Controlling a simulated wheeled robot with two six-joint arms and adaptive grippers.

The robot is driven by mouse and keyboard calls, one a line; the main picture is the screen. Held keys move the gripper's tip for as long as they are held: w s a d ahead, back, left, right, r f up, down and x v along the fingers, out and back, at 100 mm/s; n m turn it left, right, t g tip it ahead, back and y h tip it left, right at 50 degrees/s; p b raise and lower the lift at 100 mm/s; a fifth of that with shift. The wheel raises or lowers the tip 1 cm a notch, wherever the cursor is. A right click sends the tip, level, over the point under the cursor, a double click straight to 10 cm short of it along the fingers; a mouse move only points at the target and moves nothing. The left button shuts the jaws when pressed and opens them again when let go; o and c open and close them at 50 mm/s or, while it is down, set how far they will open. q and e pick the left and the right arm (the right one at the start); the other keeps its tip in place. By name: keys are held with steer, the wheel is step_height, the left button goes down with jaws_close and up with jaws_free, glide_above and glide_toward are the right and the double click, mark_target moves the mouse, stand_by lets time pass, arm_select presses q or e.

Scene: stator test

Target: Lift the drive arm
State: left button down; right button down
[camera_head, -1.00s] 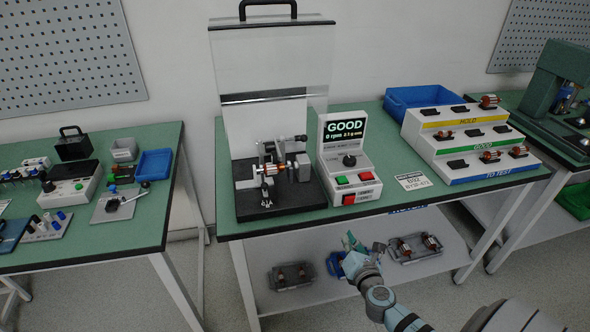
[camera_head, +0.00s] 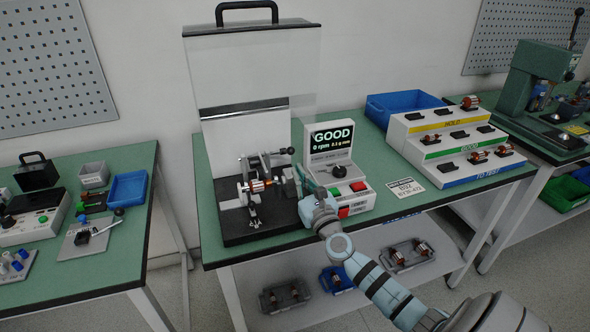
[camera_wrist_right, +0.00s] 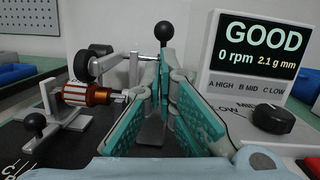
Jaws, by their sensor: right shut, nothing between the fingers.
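The test stand (camera_head: 232,226) has a black base and a clear raised shield (camera_head: 212,75) behind it. A copper-wound rotor (camera_head: 258,186) lies across its supports; the rotor also shows in the right wrist view (camera_wrist_right: 88,95). Behind it, what appears to be the drive arm (camera_head: 268,158) carries a dark wheel (camera_wrist_right: 80,64) and ends in a black ball knob (camera_head: 290,151). The knob also shows in the right wrist view (camera_wrist_right: 164,32), beyond the fingertips. My right gripper (camera_head: 308,180) is shut and empty, in front of the knob; contact is not visible. My left gripper is out of view.
The control box (camera_head: 330,148) stands close right of my right gripper, its screen reading GOOD, 0 rpm. A stepped rack (camera_head: 432,150) and blue bin (camera_head: 385,105) stand further right. Trays (camera_head: 286,296) lie on the lower shelf. Another bench (camera_head: 110,270) is at left.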

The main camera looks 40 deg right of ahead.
steer(key=x, duration=0.2)
steer(key=shift+w+f, duration=0.2)
steer(key=shift+w, duration=0.2)
steer(key=shift+w+r, duration=0.1)
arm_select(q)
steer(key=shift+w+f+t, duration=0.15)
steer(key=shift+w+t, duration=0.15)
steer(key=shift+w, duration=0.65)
arm_select(e)
steer(key=shift+r, duration=0.1)
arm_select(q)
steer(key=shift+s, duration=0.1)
arm_select(e)
steer(key=shift+d, duration=0.1)
